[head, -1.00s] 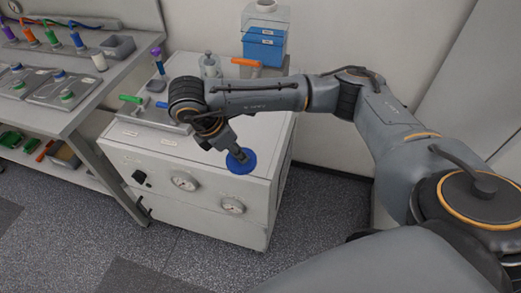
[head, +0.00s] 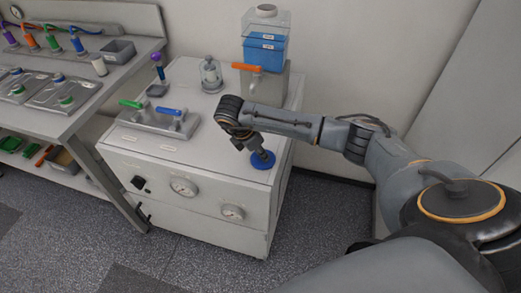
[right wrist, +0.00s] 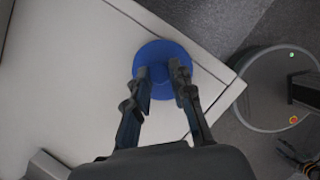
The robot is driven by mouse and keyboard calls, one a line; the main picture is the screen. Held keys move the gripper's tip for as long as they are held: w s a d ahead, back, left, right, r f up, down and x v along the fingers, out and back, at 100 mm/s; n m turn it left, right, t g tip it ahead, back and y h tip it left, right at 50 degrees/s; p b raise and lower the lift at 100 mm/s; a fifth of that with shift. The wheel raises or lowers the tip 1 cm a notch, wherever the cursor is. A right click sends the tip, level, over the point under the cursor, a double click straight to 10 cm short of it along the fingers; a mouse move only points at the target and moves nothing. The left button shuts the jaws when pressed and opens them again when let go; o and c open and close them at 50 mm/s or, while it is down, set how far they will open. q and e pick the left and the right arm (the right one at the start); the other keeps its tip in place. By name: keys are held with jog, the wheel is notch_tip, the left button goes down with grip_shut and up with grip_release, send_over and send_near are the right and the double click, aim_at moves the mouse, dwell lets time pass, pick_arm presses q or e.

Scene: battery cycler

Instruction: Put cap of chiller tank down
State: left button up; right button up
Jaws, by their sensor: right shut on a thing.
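The cap is a round blue disc (head: 263,160) at the front right part of the white cabinet's top. It also shows in the right wrist view (right wrist: 162,53), close to the cabinet's edge. My right gripper (head: 258,150) points down and is shut on the middle of the cap. In the right wrist view its two fingers (right wrist: 160,74) stand on either side of the cap's centre grip. I cannot tell whether the cap touches the surface. The chiller tank (head: 264,52), with blue liquid and an open-looking white neck, stands at the cabinet's back. My left gripper is not in view.
The white cabinet (head: 195,160) has a plate with green and blue valve handles (head: 160,120), a glass jar (head: 210,75) and an orange handle (head: 247,67). A workbench (head: 100,90) stands left. The cabinet's front middle top is clear.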

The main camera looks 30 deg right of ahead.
jog(key=shift+f, duration=0.2)
jog(key=o, duration=0.8)
jog(key=shift+f, duration=0.1)
jog(key=shift+o, duration=0.2)
jog(key=b+v, duration=0.1)
jog(key=v, duration=0.6)
jog(key=shift+w+a+b, duration=0.1)
jog(key=shift+b, duration=0.25)
notch_tip(320, 180, up, 5)
jog(key=p, duration=0.2)
send_over(253, 163)
jog(key=a, duration=0.2)
